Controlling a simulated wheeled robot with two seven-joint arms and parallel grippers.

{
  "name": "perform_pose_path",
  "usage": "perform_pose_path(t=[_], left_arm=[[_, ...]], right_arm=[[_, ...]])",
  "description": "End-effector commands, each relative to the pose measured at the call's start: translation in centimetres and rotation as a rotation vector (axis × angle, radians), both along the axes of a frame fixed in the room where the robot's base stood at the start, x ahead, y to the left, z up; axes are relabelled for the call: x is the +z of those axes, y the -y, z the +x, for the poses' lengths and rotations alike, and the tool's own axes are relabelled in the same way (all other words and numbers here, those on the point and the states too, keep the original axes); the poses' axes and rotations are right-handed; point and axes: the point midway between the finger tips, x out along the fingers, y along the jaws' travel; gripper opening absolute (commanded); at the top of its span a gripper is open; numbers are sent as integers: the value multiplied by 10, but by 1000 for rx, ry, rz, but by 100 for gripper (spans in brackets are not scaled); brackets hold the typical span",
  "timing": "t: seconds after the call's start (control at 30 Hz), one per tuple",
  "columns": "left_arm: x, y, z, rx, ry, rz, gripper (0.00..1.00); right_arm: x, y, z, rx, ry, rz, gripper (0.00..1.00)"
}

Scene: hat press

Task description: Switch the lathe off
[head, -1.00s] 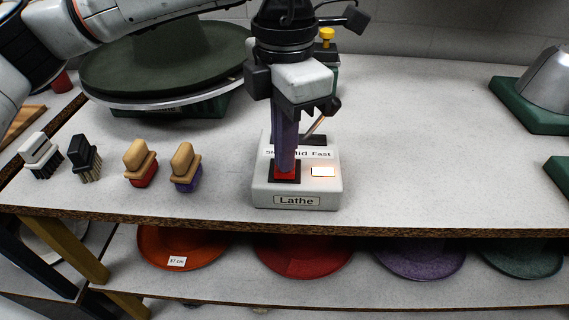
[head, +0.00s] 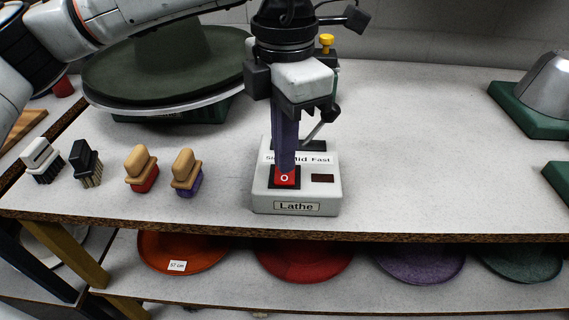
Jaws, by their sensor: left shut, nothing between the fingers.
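The lathe control box (head: 328,199) is a white box labelled "Lathe" near the front edge of the bench. Its red button (head: 286,181), marked "O", is on the left of the front face. The small indicator window (head: 322,178) to its right is dark. A speed lever (head: 325,122) with a dark knob rises behind, partly hidden by my gripper. My left gripper (head: 285,168) points down, shut and empty, with its fingertips at the upper edge of the red button; I cannot tell whether they touch. The lathe (head: 165,75) carries a dark green hat at the left rear. My right gripper is not in view.
Several brushes (head: 141,168) stand left of the control box. A grey metal form on a green base (head: 528,106) is at the right. Coloured hats (head: 304,262) lie on the shelf below. The bench right of the box is clear.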

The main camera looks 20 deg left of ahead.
Motion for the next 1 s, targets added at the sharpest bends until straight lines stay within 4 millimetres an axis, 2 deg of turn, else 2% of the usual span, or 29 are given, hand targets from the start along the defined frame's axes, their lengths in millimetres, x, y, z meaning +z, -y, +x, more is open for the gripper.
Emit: perform_pose_path(t=[0.03,0.53,1.0], left_arm=[[8,0,0,0,0,0,0],[48,0,0,0,1,1,0],[51,0,0,0,1,1,0]], right_arm=[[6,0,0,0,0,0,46],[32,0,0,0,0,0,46],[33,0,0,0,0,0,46]])
